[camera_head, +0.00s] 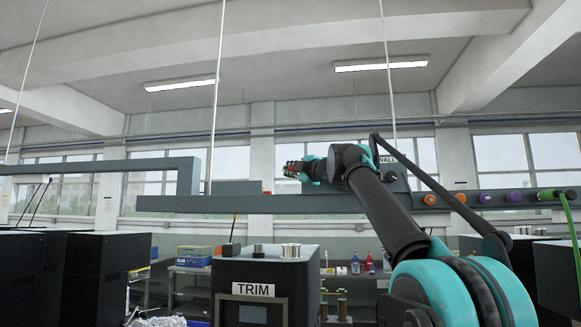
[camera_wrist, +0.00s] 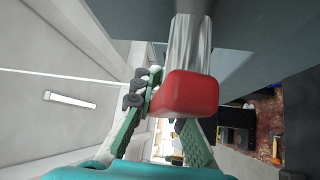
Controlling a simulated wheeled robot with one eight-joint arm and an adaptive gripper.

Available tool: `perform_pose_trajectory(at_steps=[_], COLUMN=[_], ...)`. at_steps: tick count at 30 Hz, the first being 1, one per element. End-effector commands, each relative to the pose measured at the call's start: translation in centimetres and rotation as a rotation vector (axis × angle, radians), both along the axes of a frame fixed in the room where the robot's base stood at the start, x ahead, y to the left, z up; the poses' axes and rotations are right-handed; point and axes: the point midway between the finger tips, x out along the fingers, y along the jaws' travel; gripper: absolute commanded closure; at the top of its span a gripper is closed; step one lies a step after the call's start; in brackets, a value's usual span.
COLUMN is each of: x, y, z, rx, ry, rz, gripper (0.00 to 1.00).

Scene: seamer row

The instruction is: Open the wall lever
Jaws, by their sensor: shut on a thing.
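The wall lever has a red grip (camera_wrist: 186,93) on a bare metal stem (camera_wrist: 189,42), which fills the upper middle of the wrist view. My gripper (camera_wrist: 166,112) has its green, dark-padded fingers on either side of the red grip and is shut on it. The right finger is partly hidden behind the grip. In the head view my gripper (camera_head: 300,168) is at the grey overhead beam, left of a label partly hidden by my arm that reads "WALL" (camera_head: 387,160). A little red shows at its tip; the rest of the lever is hidden there.
The grey beam (camera_head: 215,204) runs across the head view with several coloured knobs (camera_head: 485,198) on its right part. A black cabinet marked TRIM (camera_head: 252,289) stands below. Shelves with bottles and boxes (camera_head: 193,256) are behind, near windows.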

Motion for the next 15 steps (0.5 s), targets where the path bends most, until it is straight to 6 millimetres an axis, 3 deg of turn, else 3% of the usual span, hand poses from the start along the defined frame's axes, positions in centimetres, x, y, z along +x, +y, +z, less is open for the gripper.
perform_pose_trajectory(at_steps=[15], x=[0.03], y=[0.21], z=[-0.6], rx=[-0.067], ry=[0.018], rz=[0.002], gripper=[1.0])
